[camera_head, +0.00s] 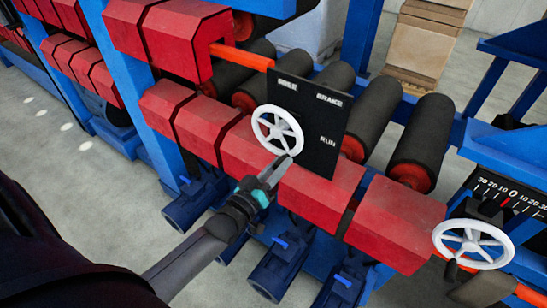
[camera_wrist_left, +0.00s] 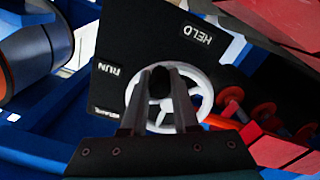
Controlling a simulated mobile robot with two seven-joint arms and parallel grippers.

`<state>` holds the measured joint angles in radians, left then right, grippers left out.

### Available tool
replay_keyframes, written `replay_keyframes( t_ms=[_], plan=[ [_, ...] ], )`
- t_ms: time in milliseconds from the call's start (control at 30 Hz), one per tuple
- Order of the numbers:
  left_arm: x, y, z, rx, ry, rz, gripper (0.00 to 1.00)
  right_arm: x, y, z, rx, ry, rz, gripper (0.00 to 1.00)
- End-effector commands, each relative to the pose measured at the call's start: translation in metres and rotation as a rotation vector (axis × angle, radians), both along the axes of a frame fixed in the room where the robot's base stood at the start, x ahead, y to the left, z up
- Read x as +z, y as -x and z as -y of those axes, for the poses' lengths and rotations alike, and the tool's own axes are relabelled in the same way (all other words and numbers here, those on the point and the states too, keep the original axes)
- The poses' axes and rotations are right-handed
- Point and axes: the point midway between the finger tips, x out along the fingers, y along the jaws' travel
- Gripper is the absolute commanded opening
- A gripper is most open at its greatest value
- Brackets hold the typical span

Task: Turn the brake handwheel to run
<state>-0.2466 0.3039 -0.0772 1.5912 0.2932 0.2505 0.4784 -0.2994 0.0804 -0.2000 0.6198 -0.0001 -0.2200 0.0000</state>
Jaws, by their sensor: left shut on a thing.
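The brake handwheel (camera_head: 277,130) is white with spokes and sits on a black panel (camera_head: 322,120) above red guards. The panel has small white labels; RUN (camera_head: 328,142) is at its right. My left gripper (camera_head: 281,164) is at the wheel's lower rim. In the left wrist view the wheel (camera_wrist_left: 205,88) is beyond the fingers (camera_wrist_left: 161,90), which are closed around a dark knob (camera_wrist_left: 160,82) at the rim. HELD (camera_wrist_left: 198,35) and RUN (camera_wrist_left: 113,70) are readable there. The fingers hide part of the wheel. My right gripper is not in view.
A second white handwheel (camera_head: 474,244) with a number scale (camera_head: 510,196) stands at the lower right. Dark rollers (camera_head: 423,140) lie behind the panel. Red guards (camera_head: 388,222) run below and beside it. Open grey floor (camera_head: 60,160) lies at the left.

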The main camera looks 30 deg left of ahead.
Motion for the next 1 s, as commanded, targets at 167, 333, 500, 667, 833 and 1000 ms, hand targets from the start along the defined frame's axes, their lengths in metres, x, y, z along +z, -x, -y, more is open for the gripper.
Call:
replay_keyframes(
  t_ms=[167,333,500,667,833,1000],
  plan=[
    [0.011,0.001,0.01,-0.002,0.17,-0.013,0.0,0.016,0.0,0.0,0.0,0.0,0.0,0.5],
    [0.019,0.001,0.016,-0.003,0.33,-0.026,0.0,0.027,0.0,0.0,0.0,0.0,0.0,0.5],
    [0.028,0.002,0.022,-0.002,0.489,-0.038,0.0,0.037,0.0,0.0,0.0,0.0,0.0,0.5],
    [0.036,0.002,0.025,-0.002,0.628,-0.049,0.0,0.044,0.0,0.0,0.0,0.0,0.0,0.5],
    [0.043,0.002,0.026,-0.003,0.749,-0.059,0.0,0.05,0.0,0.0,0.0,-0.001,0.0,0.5],
    [0.049,0.002,0.027,-0.003,0.84,-0.065,0.0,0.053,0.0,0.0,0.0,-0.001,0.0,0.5]
  ],
)
